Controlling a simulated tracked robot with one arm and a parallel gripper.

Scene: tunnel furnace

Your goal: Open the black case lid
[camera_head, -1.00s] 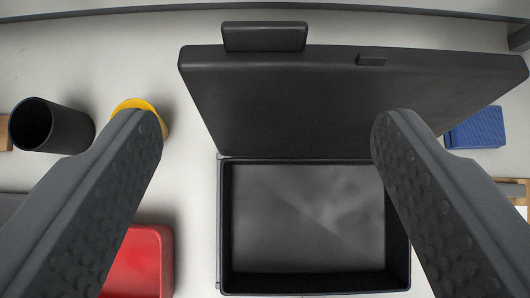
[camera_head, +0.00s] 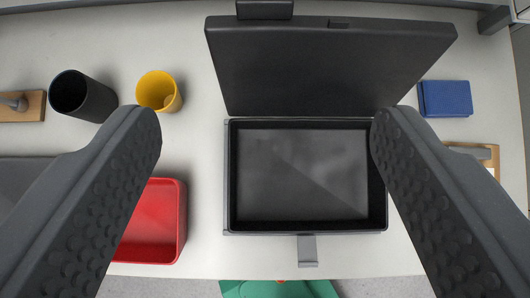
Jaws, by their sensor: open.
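The black case (camera_head: 379,212) sits on the pale table with its empty-looking interior facing up. Its black lid (camera_head: 325,65) stands raised at the far side, leaning back from the hinge edge. A handle-like block (camera_head: 265,9) shows at the lid's far edge. A grey latch tab (camera_head: 307,250) sticks out at the case's near side. My gripper (camera_head: 264,118) is open, its two fingers wide apart, one at either side of the case in the picture. Nothing is between the fingertips, and they appear above the case. The right finger covers a little of the case's right edge.
A red bin (camera_head: 160,222) lies left of the case. A black cup (camera_head: 83,97) and a yellow cup (camera_head: 159,92) stand at the back left. A blue block (camera_head: 445,98) and a wooden piece with a handle (camera_head: 478,155) lie right. The near table edge is below the case.

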